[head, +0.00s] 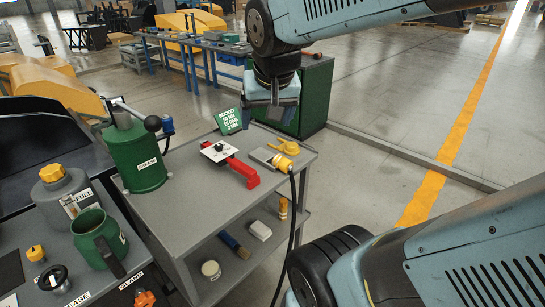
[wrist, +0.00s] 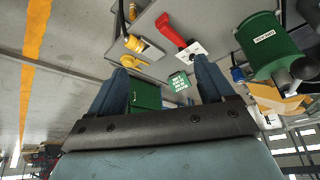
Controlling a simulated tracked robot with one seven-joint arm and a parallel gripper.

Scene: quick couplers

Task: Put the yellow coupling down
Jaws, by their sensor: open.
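The yellow coupling (head: 282,163) lies at the right end of a grey table, on or against a small grey plate (head: 262,157), with a black hose running down from it. It also shows in the wrist view (wrist: 134,43), above the left finger. A yellow part with a handle (head: 286,147) lies just behind it; it shows in the wrist view too (wrist: 134,61). My gripper (head: 272,122) is above the back of the table, clear of the coupling. In the wrist view its fingers (wrist: 162,80) are spread apart with nothing between them held.
A green cabinet (head: 315,95) is behind. The lower shelf holds a brush and small items.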

